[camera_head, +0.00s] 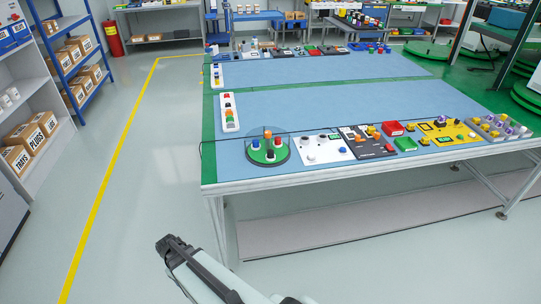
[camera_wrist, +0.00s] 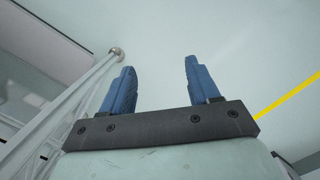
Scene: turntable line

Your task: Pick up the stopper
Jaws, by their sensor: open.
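My gripper (camera_wrist: 159,72) is open and empty in the wrist view, its two blue fingers apart over bare pale floor. In the head view my gripper (camera_head: 167,243) is low at the bottom, in front of the table and left of its front corner. A round green turntable (camera_head: 252,157) stands near the table's front left corner. Several small pieces sit on it, among them a tall orange-topped one (camera_head: 267,136), white ones and a dark one. They are too small to tell which piece, if any, is the stopper.
The blue-topped table (camera_head: 300,105) carries a white board (camera_head: 325,147), a dark board (camera_head: 367,142), red (camera_head: 392,128) and green trays, and a yellow board (camera_head: 440,132) along its front. A dark cable crosses the table. Open floor (camera_head: 150,150) lies to the left.

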